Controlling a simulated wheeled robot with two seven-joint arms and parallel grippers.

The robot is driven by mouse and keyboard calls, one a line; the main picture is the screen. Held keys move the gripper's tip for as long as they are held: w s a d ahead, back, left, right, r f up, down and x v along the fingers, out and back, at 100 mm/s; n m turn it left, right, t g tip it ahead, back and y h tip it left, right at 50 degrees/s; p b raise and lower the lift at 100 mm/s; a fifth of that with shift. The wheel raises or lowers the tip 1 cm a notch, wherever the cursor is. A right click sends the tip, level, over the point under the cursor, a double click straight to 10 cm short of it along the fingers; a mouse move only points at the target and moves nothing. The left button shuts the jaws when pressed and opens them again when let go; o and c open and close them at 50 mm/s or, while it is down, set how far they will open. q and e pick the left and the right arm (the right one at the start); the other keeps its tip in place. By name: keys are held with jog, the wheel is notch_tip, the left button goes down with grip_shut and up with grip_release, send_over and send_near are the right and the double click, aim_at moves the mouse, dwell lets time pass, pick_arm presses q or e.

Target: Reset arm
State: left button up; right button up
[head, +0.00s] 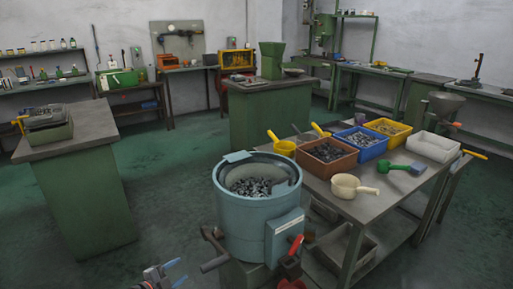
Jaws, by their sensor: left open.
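My left gripper (172,272) shows at the bottom edge of the head view, left of the blue machine. Its two bluish fingertips are spread apart, with nothing between them. Most of the left arm is cut off by the frame edge. My right gripper is not in the view. The round blue bowl machine (240,222) stands just ahead, to the right of the left gripper and apart from it. Dark metal parts (252,187) lie in its bowl.
Green cabinets stand at left (82,200) and centre back (270,118). Floor between them (175,170) is clear.

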pick_arm(q)
jog(key=s+a+r+n+g+y, duration=0.2)
jog(key=s+r+n+y, duration=0.15)
jog(key=n+y, duration=0.5)
jog(key=s+d+f+n+g+p, duration=0.1)
jog(key=s+d, duration=0.4)
jog(key=s, duration=0.6)
jog(key=s+d+f+n+g+h+p, duration=0.1)
jog(key=s+d+n+g+p, duration=0.2)
jog(key=s, duration=0.9)
jog(key=s+d+f+n+g+h+p, duration=0.1)
jog(key=s+d+n+g, duration=0.1)
jog(key=s+d+g, duration=0.2)
jog(key=s+d, duration=0.3)
jog(key=s, duration=0.4)
jog(key=shift+s+d+n+g+p, duration=0.3)
jog(key=shift+s+d+n+p, duration=0.05)
jog(key=shift+p, duration=0.05)
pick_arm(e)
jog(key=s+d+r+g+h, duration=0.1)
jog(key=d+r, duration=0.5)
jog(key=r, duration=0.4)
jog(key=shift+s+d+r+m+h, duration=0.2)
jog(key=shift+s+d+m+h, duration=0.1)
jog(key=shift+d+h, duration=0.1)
